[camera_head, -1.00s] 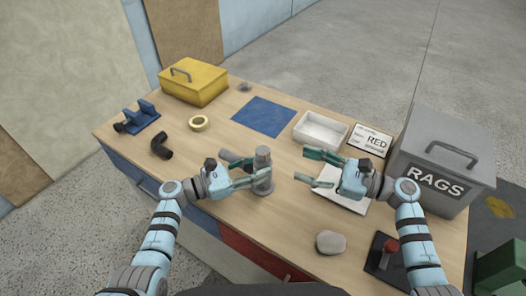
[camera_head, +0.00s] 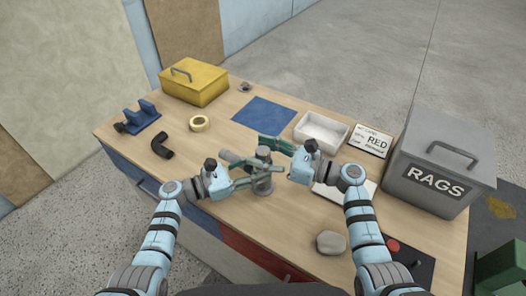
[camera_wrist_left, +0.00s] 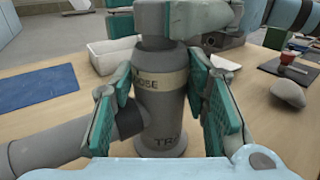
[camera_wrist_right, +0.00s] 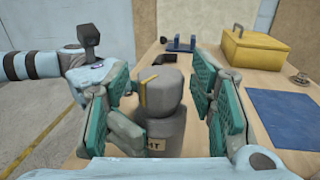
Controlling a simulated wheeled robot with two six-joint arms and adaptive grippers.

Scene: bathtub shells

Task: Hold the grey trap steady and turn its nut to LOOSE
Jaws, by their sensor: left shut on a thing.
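The grey trap (camera_head: 263,185) stands upright on the bench, with a round nut (camera_head: 263,151) on top and a side pipe. In the left wrist view, the trap body (camera_wrist_left: 160,112) has a tan band partly reading "OSE". My left gripper (camera_head: 261,179) is shut on the body. My right gripper (camera_head: 266,154) is open, with its fingers on either side of the nut. In the right wrist view, the nut (camera_wrist_right: 165,88) bears a yellow mark (camera_wrist_right: 143,90), and part of a label ending in "HT" shows below it. The nut does not appear gripped.
A blue mat (camera_head: 263,113), white tray (camera_head: 320,130), tape roll (camera_head: 199,123), black elbow (camera_head: 162,145) and yellow box (camera_head: 193,84) lie beyond. A grey RAGS bin (camera_head: 435,175) stands at right. A stone (camera_head: 330,243) and a red-knobbed item (camera_head: 393,245) are near the front.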

